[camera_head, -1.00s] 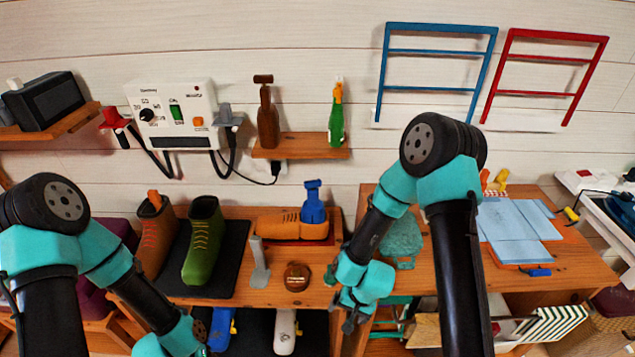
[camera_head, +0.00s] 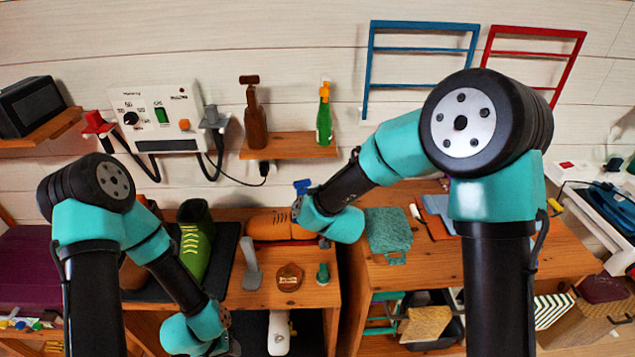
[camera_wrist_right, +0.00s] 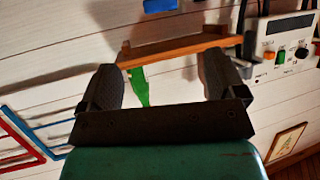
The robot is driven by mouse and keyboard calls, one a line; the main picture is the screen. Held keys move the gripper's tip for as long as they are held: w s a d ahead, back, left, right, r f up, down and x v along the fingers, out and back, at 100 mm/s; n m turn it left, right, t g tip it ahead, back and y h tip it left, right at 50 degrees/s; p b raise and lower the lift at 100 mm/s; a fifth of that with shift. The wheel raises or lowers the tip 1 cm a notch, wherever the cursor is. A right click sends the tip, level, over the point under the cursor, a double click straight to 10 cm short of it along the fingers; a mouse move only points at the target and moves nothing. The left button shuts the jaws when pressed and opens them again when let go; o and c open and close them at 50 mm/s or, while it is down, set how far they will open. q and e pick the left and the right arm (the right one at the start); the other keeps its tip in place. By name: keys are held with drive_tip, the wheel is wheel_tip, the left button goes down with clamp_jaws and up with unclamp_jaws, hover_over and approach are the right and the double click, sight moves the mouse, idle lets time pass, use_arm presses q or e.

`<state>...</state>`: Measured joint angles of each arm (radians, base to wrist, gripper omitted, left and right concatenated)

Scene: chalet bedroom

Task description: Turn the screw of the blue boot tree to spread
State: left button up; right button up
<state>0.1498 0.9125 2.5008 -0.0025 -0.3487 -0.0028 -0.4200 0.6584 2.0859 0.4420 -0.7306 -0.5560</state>
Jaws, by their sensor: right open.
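The blue boot tree (camera_head: 302,186) shows as a small blue top above the orange boot (camera_head: 268,224), which lies on the bench. The rest of it is hidden behind my right gripper and the boot. My right gripper (camera_head: 297,208) is at the boot's right end, just below the blue top. In the right wrist view its dark fingers (camera_wrist_right: 165,78) are apart with nothing between them. A blue piece (camera_wrist_right: 160,5) shows at that view's top edge, beyond the fingers. My left gripper (camera_head: 226,322) hangs low by the bench front; its fingers are unclear.
A green boot (camera_head: 195,243) and a partly hidden brown boot stand left on a dark mat. A grey tool (camera_head: 250,263), round tin (camera_head: 289,277) and green knob (camera_head: 323,272) are along the bench front. A wall shelf (camera_head: 290,148) holds two bottles.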

sight(302, 182)
drive_tip(key=shift+a+r, duration=0.1)
drive_tip(key=shift+r, duration=0.25)
drive_tip(key=shift+w+f, duration=0.1)
drive_tip(key=shift+w, duration=0.05)
drive_tip(key=x, duration=1.7)
drive_tip(key=shift+w, duration=0.1)
drive_tip(key=shift+c, duration=0.4)
drive_tip(key=c, duration=0.8)
drive_tip(key=shift+c, duration=0.2)
